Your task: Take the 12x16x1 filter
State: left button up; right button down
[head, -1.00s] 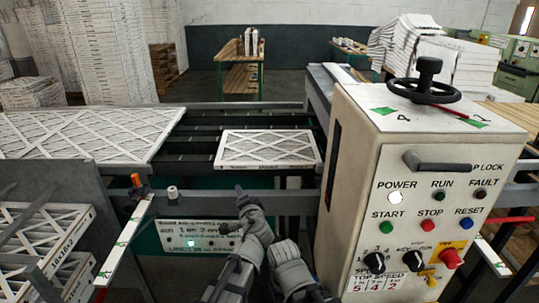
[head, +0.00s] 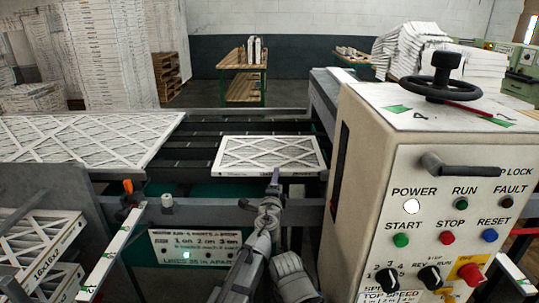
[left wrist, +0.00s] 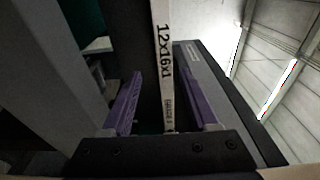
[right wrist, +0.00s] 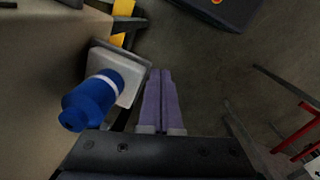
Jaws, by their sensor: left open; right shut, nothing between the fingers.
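The 12x16x1 filter (head: 268,153) is a flat white-framed panel with a lattice face, lying on the dark conveyor left of the control cabinet. Its printed edge (left wrist: 163,50) reads 12x16x1 in the left wrist view. My left gripper (head: 274,178) is at the filter's near edge. In the left wrist view its purple fingers (left wrist: 168,105) are open, one on each side of that edge; I cannot tell whether they touch it. My right gripper (right wrist: 159,100) is shut and empty, beside a blue knob.
The control cabinet (head: 420,190) stands close on the right, with buttons, a lever and a handwheel. A larger filter panel (head: 80,140) lies on the left. A 16x16x2 stack (head: 40,245) is at lower left. A rail (head: 220,208) crosses in front of the conveyor.

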aim_at(280, 174)
pick_arm(q)
jog(key=w, duration=0.1)
jog(key=w+d, duration=0.1)
jog(key=w, duration=0.2)
jog(key=shift+d+r+p, duration=0.25)
jog(key=shift+r+p, duration=0.1)
jog(key=shift+w, duration=0.55)
jog(key=shift+s, duration=0.1)
grip_shut()
